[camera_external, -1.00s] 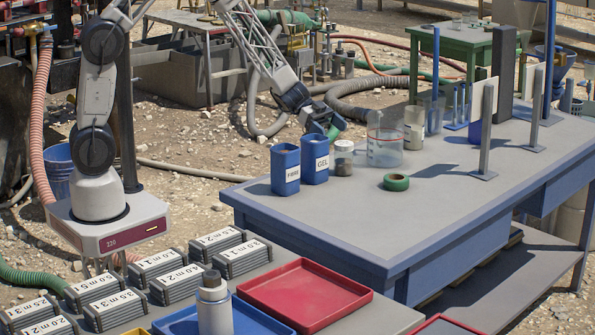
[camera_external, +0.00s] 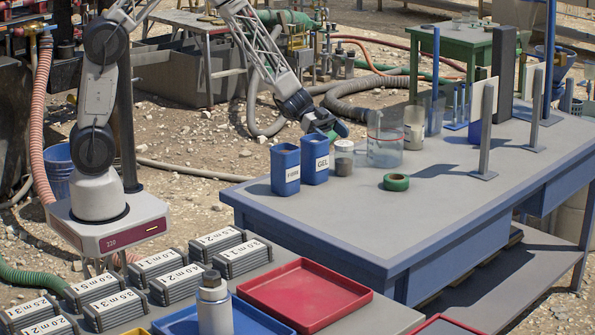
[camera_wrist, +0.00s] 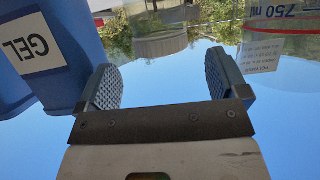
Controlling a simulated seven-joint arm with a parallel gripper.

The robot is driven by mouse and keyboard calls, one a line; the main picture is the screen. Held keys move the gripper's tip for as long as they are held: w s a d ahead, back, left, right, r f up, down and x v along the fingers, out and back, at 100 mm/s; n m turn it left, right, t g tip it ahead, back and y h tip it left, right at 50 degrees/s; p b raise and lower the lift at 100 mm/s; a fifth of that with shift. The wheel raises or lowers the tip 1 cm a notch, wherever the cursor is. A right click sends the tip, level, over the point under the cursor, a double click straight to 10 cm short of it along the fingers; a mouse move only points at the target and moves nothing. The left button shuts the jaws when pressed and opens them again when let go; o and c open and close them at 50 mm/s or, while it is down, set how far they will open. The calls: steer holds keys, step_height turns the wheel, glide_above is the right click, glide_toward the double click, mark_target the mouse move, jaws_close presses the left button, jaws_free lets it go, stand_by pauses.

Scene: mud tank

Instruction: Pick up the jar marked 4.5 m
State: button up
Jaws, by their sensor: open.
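A small glass jar (camera_external: 343,160) with dark contents stands upright on the blue-edged bench, between the GEL bin and a clear beaker. No 4.5 m marking is legible on it. My gripper (camera_external: 334,129) is just above and behind the jar in the external view, its fingers small and partly merged. In the wrist view my gripper (camera_wrist: 167,82) is open with two ridged pads apart and nothing between them. A greyish rounded thing (camera_wrist: 160,46), seemingly the jar, shows beyond the gap; I cannot tell the distance.
The blue GEL bin (camera_external: 315,162) stands close left of the jar, with the FIBRE bin (camera_external: 285,172) beside it. The beaker (camera_external: 384,150) is close right. A green tape roll (camera_external: 396,182) lies nearer the front. Labelled core boxes (camera_external: 158,262) and a red tray (camera_external: 305,292) are on the front table.

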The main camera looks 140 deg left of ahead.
mark_target(343, 143)
stand_by(0.3)
steer(key=shift+x, duration=2.6)
steer(key=c, duration=1.3)
steer(key=shift+r, duration=0.1)
steer(key=shift+r, duration=4.95)
